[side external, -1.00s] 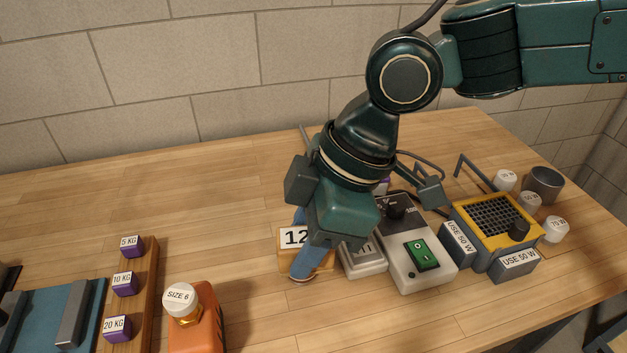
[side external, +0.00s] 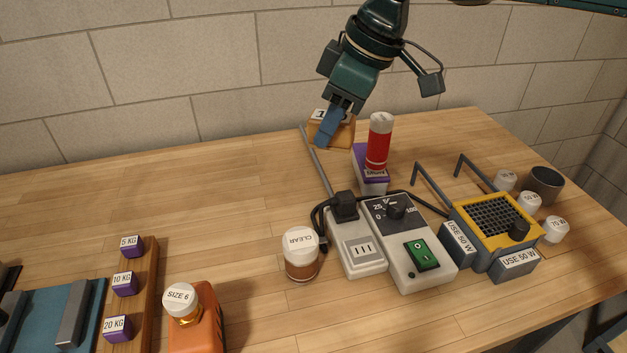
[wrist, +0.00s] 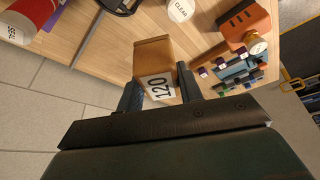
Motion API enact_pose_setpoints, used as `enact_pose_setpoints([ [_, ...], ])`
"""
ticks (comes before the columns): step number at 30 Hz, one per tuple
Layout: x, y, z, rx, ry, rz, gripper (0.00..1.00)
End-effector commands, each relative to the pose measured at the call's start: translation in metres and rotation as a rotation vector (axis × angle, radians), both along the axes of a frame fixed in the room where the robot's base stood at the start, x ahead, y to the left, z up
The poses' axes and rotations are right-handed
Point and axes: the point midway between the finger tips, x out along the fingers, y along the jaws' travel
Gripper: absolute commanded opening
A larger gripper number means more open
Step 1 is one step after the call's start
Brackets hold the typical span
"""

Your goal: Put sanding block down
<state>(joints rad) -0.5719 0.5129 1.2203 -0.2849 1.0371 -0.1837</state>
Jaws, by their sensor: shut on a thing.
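The sanding block (side external: 345,133) is a tan block with a white label, seen near the back of the table by the wall. My gripper (side external: 327,135) is shut on it, with a blue finger across its near side.
A grey rod (side external: 316,160) runs close by on the left. A CLEAR jar (side external: 301,255), socket strip (side external: 359,255) and dimmer box (side external: 411,250) stand nearer. The back left table is clear.

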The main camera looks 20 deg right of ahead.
Motion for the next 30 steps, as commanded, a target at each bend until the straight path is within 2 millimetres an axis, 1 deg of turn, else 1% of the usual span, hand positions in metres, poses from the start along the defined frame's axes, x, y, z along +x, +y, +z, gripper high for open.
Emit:
enact_pose_setpoints([
  [1,0.017,-0.013,0.0,-0.001,-0.002,-0.049,0.11],
  [5,0.055,-0.047,0.001,-0.004,-0.004,-0.168,0.11],
  [6,0.066,-0.058,0.001,-0.005,-0.004,-0.206,0.11],
  [11,0.106,-0.105,0.001,-0.005,-0.006,-0.352,0.11],
  [14,0.128,-0.136,0.001,-0.003,-0.006,-0.442,0.11],
  [15,0.136,-0.149,0.0,-0.003,-0.005,-0.478,0.11],
  [20,0.165,-0.203,0.0,0.001,-0.006,-0.623,0.11],
  [24,0.185,-0.252,-0.002,0.007,-0.004,-0.747,0.11],
  [27,0.195,-0.282,-0.002,0.012,-0.004,-0.821,0.11],
  [30,0.201,-0.304,-0.002,0.015,-0.004,-0.875,0.11],
])
